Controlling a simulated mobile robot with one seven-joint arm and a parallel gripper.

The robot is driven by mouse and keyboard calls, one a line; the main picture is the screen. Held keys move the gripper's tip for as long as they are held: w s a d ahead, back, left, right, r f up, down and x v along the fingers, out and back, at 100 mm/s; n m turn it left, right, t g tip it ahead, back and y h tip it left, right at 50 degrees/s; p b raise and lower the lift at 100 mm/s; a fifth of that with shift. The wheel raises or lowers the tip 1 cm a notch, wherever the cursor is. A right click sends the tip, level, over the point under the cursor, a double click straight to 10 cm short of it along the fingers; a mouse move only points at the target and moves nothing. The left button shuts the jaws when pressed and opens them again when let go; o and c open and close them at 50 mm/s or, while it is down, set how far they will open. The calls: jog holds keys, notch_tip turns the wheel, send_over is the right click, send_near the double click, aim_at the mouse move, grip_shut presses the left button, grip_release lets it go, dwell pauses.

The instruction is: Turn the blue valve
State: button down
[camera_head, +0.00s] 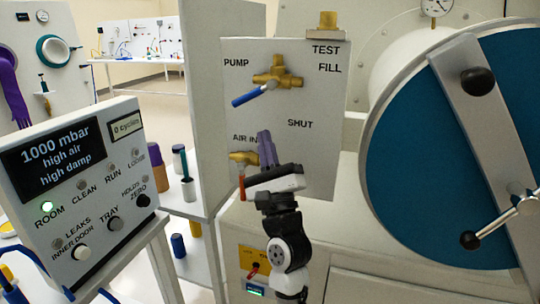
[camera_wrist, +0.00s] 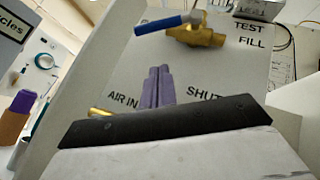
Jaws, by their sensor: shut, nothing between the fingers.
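The blue valve is a brass body (camera_head: 278,78) with a blue lever handle (camera_head: 255,94) on the grey panel, between the PUMP and TEST FILL labels. Its lever points down and left in the head view. In the wrist view the blue lever (camera_wrist: 168,24) and brass body (camera_wrist: 198,37) show at the top. My gripper (camera_head: 265,136) is below the valve, in front of the panel near the AIR IN label. Its purple fingers are shut together and empty, pointing up, apart from the lever. They also show in the wrist view (camera_wrist: 158,72).
A second brass valve (camera_head: 243,158) with a red handle (camera_head: 242,186) sits beside my gripper at AIR IN. A control box (camera_head: 75,190) with a screen stands at left. A large blue round door (camera_head: 420,150) with a grey bar is at right.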

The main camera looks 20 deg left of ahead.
jog(key=shift+w+a+r+p, duration=0.1)
jog(key=shift+a+r+p, duration=0.4)
jog(key=shift+r, duration=0.35)
jog(key=shift+w+a+r+p, duration=0.1)
jog(key=shift+a+r+p, duration=0.4)
jog(key=shift+r, duration=0.35)
jog(key=shift+w+a+r+p, duration=0.1)
jog(key=shift+a+r+p, duration=0.4)
jog(key=shift+r, duration=0.35)
jog(key=shift+a+r+p, duration=0.3)
jog(key=shift+a+p, duration=0.05)
jog(key=shift+p, duration=0.25)
jog(key=shift+a+r+p, duration=1)
jog(key=shift+a+p, duration=0.05)
jog(key=shift+p, duration=0.95)
jog(key=b, duration=0.7)
send_near(238, 104)
jog(key=a+f, duration=0.4)
jog(key=shift+w+f, duration=0.2)
jog(key=shift+f, duration=0.15)
